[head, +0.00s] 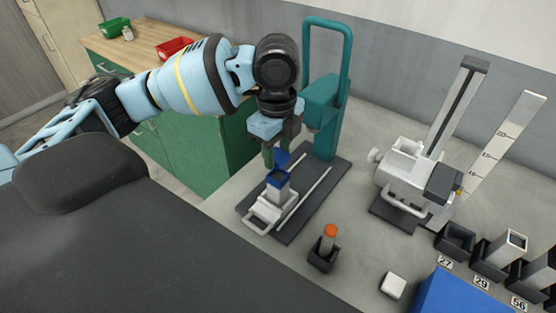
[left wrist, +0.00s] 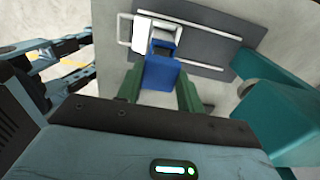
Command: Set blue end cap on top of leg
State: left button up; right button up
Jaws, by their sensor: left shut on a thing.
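My left gripper (head: 280,157) has green fingers, pointing down over the dark base plate (head: 318,196). It is shut on the blue end cap (head: 283,158), which also shows between the fingertips in the left wrist view (left wrist: 160,72). The leg (head: 277,194) stands upright in a white clamp (head: 264,216) on the plate. My right gripper is not in view.
A teal press frame (head: 325,100) rises close to my left gripper's right side. A black holder with an orange-topped piece (head: 329,233) and a white block (head: 393,285) stand in front. A white height gauge (head: 405,170) and numbered black bins (head: 455,241) are at right.

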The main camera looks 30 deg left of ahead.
aim_at(278, 154)
pick_arm(q)
jog(key=shift+w+f, duration=0.1)
jog(key=shift+f, duration=1.7)
jog(key=shift+f, duration=0.15)
jog(key=o, duration=0.9)
jog(key=shift+o, duration=0.2)
notch_tip(278, 154, up, 12)
jog(key=shift+r+p, duration=0.2)
jog(key=shift+p, duration=0.25)
